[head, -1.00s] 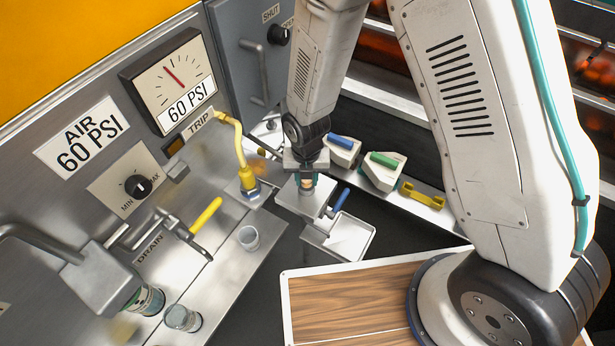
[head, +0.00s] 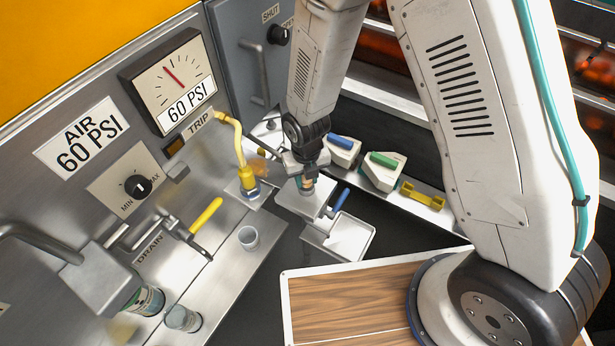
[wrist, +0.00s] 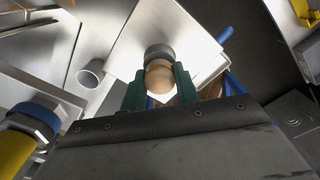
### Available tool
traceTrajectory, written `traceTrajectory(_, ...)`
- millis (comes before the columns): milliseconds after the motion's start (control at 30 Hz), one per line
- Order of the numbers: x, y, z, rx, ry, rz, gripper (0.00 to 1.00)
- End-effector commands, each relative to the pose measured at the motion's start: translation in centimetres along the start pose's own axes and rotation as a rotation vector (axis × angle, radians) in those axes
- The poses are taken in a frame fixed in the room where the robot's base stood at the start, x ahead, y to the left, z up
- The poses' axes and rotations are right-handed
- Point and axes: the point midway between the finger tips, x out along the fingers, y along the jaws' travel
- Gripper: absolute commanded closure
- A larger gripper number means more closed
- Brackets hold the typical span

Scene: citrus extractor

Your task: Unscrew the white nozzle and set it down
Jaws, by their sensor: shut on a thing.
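My gripper (head: 307,183) points down over a pale metal block (head: 289,198) near the middle of the head view. In the wrist view its two green fingers (wrist: 159,88) are closed on either side of a rounded, pale tan piece (wrist: 158,76), which I take to be the nozzle. A grey collar (wrist: 158,52) sits around or against its far end, at the block. The nozzle is still at the block, with no clear gap between them. The fingers and wrist hide most of it in the head view.
A blue handle (head: 341,199) and a shallow square tray (head: 352,240) lie just right of the block. A yellow pipe fitting (head: 246,178) stands close to the left. A grey cup (head: 248,238) sits on the steel ledge. A wooden board (head: 345,305) is in front.

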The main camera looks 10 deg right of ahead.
Motion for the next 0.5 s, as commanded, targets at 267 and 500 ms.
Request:
traceTrajectory(267,0.03,0.02,-0.11,-0.024,0.002,-0.001,0.83)
traceTrajectory(500,0.01,0.03,-0.1,-0.168,0.001,0.0,0.83)
